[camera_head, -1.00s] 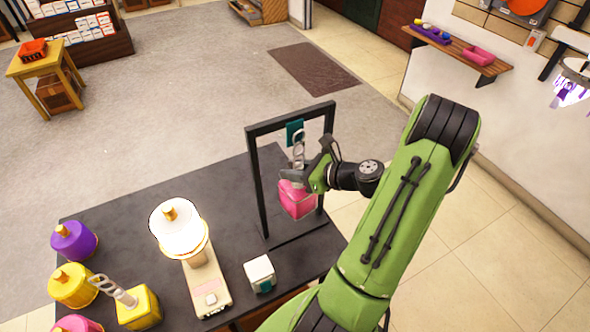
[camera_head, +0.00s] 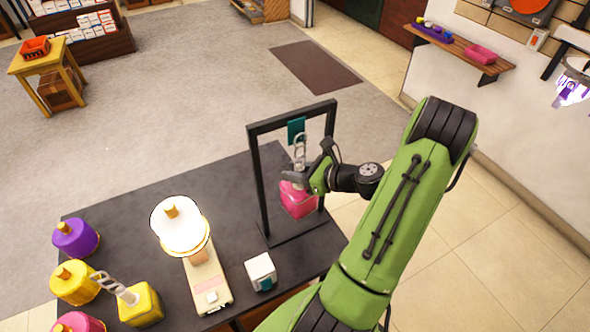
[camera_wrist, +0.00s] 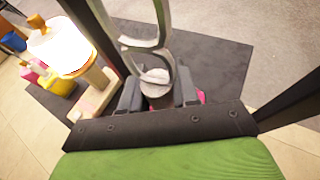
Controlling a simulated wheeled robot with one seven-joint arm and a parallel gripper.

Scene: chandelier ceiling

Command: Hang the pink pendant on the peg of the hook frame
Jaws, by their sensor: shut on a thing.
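The pink pendant (camera_head: 297,203) is a pink block with a grey chain-like loop (camera_head: 300,147) on top. My gripper (camera_head: 297,178) is shut on the pendant's stem, just above the block. In the wrist view the gripper (camera_wrist: 158,95) has its fingers on both sides of the grey stem, and the loop (camera_wrist: 150,30) rises above it. The black hook frame (camera_head: 258,190) stands on the table, with a teal piece (camera_head: 296,129) at its top bar. The pendant is upright within the frame's opening. The peg is not clear, and I cannot tell whether the loop is around it.
The dark table (camera_head: 150,200) holds a lit lamp (camera_head: 180,228), a white cube (camera_head: 260,271), a yellow block with a twisted stem (camera_head: 141,307), and purple (camera_head: 75,238) and yellow (camera_head: 75,284) jars at the left. Floor is open behind the table.

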